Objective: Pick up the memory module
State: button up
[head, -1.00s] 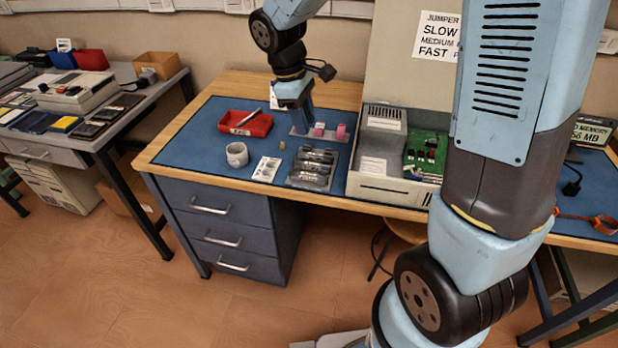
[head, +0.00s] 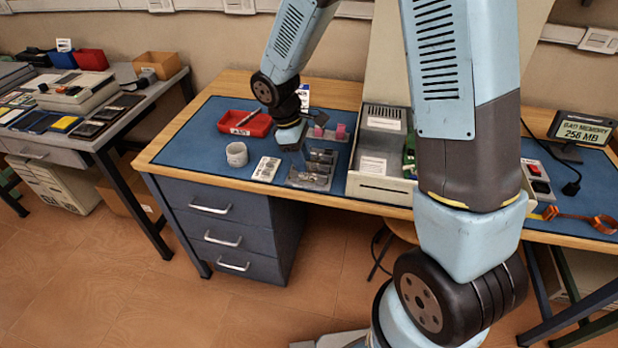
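My gripper (head: 291,147) points down over the blue mat, close to the left rear of a grey metal rack (head: 301,182). The rack holds several dark, long pieces (head: 322,157) lying side by side. I cannot tell which thing is the memory module; it may be small or hidden by my gripper or arm. My fingertips are too small and dark to show whether they are open or shut, or whether they touch anything.
Pink blocks (head: 340,131) sit behind the rack. An open computer case (head: 380,187) stands right.

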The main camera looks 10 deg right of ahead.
aim_at(308, 177)
jog(key=shift+x, duration=2.65)
jog(key=shift+w+a, duration=0.1)
jog(key=shift+a, duration=0.05)
grip_shut()
